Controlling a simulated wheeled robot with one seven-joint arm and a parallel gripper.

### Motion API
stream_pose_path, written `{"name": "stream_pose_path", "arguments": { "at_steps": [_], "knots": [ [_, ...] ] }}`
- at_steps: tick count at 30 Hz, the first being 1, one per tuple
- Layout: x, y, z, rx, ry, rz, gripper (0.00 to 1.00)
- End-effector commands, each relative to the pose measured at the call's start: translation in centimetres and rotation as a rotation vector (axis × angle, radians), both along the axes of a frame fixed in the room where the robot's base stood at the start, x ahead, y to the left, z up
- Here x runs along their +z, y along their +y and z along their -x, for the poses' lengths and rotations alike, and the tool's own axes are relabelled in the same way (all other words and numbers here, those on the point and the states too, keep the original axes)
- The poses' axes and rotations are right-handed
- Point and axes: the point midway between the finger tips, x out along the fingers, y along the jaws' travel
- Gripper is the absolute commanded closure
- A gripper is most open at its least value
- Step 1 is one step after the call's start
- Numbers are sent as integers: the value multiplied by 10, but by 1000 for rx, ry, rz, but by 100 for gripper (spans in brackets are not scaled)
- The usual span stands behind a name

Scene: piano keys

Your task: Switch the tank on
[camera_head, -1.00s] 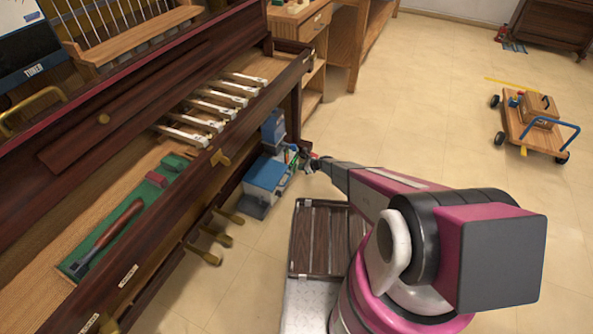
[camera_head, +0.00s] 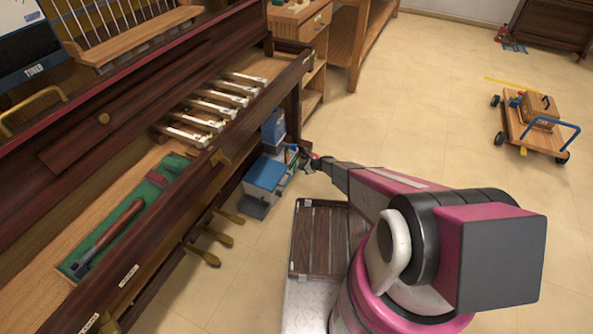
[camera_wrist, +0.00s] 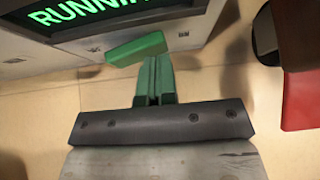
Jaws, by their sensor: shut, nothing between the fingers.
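The tank appears to be the blue and white box (camera_head: 265,176) on the floor beside the right end of the piano. In the wrist view a dark display (camera_wrist: 90,12) on a grey housing shows green letters reading "RUNNIN", cut off by the frame edge. Below it a green lever or switch (camera_wrist: 137,48) sticks out, tilted. My gripper (camera_wrist: 153,60) is shut and empty, its fingertips right at the green switch; I cannot tell whether they touch. In the head view my gripper (camera_head: 301,157) is small, at the right side of the box.
Another blue box (camera_head: 273,127) stands just behind, near the piano leg. The open piano (camera_head: 180,185) fills the left, with a green tool tray (camera_head: 105,238) in it. A wooden cart (camera_head: 535,125) stands at the right. The floor between is clear. Something red (camera_wrist: 302,100) shows at the wrist view's right.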

Motion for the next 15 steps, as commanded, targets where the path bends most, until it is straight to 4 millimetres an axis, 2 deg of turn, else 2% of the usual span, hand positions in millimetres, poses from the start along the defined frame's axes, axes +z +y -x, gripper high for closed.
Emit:
{"name": "stream_pose_path", "arguments": {
  "at_steps": [1,5,15],
  "knots": [
    [1,11,-4,6,2,-15,100],
    [1,11,-4,6,2,-15,100],
    [11,-9,5,5,1,-14,100]
  ]
}}
